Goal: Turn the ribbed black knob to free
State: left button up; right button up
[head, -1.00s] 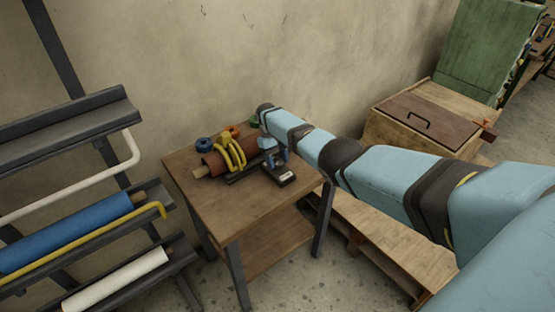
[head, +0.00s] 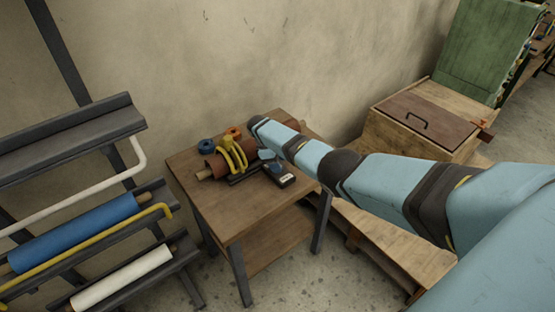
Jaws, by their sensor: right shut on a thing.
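My right arm reaches in from the right over the small wooden table (head: 225,200). Its gripper (head: 267,158) is low at the roll stand, beside a small dark box with a pale label (head: 280,176). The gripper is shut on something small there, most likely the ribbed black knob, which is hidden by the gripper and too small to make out. The brown roll (head: 214,164) lies in the stand to the left of the gripper, with yellow loops (head: 233,157) around it. My left gripper is not in view.
A blue ring (head: 206,146) and an orange ring (head: 234,133) lie behind the roll. A rack with a blue roll (head: 75,233) and a white roll (head: 122,277) stands at left. A wooden chest (head: 385,135) and pallet (head: 395,250) are at right. The table's front is clear.

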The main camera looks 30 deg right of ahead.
jog(key=shift+n, duration=0.5)
jog(key=o, duration=0.9)
jog(key=shift+a+f, duration=0.1)
jog(key=v, duration=1.4)
jog(key=shift+s+p, duration=0.25)
jog(key=shift+p, duration=0.05)
jog(key=shift+a+f, duration=0.15)
